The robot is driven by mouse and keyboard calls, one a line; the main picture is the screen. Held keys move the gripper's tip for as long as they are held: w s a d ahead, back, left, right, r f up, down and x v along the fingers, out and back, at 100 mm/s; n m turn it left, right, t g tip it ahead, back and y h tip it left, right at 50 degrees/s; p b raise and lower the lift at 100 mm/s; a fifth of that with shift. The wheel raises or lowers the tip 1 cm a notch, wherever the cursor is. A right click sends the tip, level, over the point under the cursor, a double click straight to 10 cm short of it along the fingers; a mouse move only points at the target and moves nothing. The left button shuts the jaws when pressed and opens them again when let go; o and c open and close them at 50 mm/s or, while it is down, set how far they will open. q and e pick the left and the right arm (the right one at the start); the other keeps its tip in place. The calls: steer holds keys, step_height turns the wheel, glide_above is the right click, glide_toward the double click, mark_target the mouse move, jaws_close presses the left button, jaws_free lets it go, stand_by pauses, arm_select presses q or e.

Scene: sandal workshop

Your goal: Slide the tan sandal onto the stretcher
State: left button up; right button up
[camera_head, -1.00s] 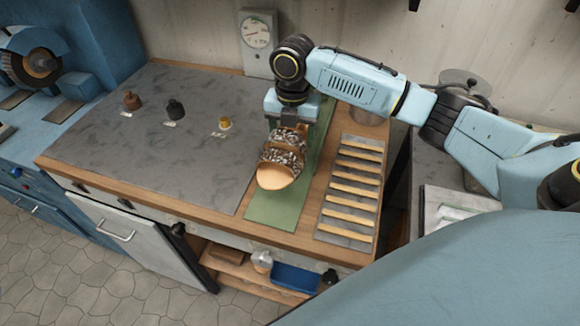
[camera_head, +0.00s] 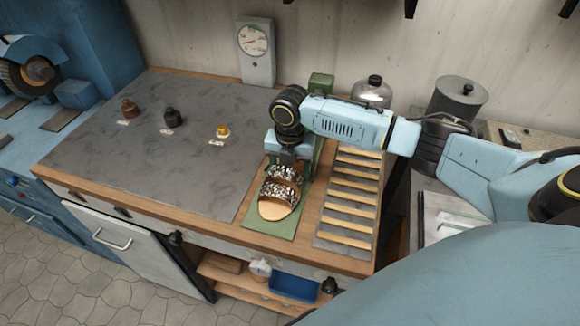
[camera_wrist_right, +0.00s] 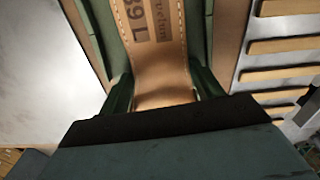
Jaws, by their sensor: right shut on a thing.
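The tan sandal (camera_head: 278,208) has a tan sole and two brown straps with a black-and-white pattern. In the head view it is at the green mat (camera_head: 258,222), toe toward the front edge; whether it touches the mat is unclear. My right gripper (camera_head: 287,158) is shut on its rear end from behind. In the right wrist view the tan sole (camera_wrist_right: 157,55) with printed lettering lies between dark green pieces. A green upright block (camera_head: 320,84), perhaps part of the stretcher, stands behind my arm, which hides much of it. My left gripper is not in view.
A slatted rack (camera_head: 350,205) lies right of the mat. Three small weights, brown (camera_head: 129,108), black (camera_head: 173,118) and yellow (camera_head: 222,131), stand on the grey worktop, which is otherwise clear. A dial gauge (camera_head: 256,50) stands at the back wall.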

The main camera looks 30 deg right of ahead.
steer(key=o, duration=1)
steer(key=shift+f, duration=0.1)
step_height(320, 180, up, 12)
steer(key=shift+r+p, duration=0.2)
steer(key=shift+p, duration=0.2)
